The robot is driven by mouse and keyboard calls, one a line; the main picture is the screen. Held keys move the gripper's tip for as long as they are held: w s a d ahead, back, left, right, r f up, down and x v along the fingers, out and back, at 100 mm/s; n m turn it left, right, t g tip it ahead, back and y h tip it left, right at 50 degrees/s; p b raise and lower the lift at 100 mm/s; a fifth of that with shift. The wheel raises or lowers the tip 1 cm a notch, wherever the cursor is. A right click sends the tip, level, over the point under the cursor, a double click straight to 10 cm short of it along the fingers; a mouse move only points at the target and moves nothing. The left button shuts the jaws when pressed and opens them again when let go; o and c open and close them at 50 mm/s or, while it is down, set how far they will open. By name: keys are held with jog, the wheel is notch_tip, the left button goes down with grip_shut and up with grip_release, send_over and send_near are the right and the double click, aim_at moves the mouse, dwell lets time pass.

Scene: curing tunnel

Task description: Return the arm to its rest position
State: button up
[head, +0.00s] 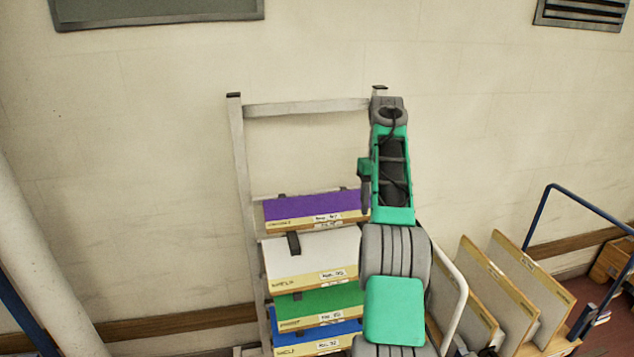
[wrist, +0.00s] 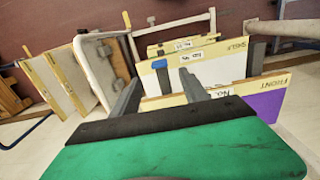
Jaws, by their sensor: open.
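My gripper (head: 365,196) hangs down at the left side of my raised arm in the head view, its far parts hidden by the arm. In the wrist view its two grey fingers (wrist: 159,84) stand apart with nothing held between them. Beyond them is a rack (head: 238,160) with stacked boards. The boards are purple (head: 300,208), white (head: 312,254), green (head: 325,302) and blue (head: 340,331), each with a tan, labelled front edge. In the wrist view the purple board (wrist: 262,106) and white board (wrist: 225,70) show beyond the fingers. I cannot tell the exact gap from gripper to boards.
Several upright panels (head: 532,285) stand on a cart with a blue rail (head: 585,205) at the right. A pale column (head: 40,265) rises at the left. A plain wall (head: 150,150) is behind the rack. The space above the purple board looks clear.

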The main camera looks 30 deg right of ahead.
jog(key=s+a+r+n+t+b, duration=0.1)
jog(key=s+a, duration=0.1)
jog(key=a, duration=1)
jog(key=s+a+r+n+t+b, duration=0.1)
jog(key=s+a, duration=0.1)
jog(key=a, duration=0.9)
jog(key=s+a+f+n+t+b, duration=0.1)
jog(key=s+a+f+t, duration=0.1)
jog(key=s+a+f, duration=1.1)
jog(key=shift+s+a+t+b, duration=0.3)
jog(key=shift+s+a+t, duration=0.15)
jog(key=shift+s, duration=0.4)
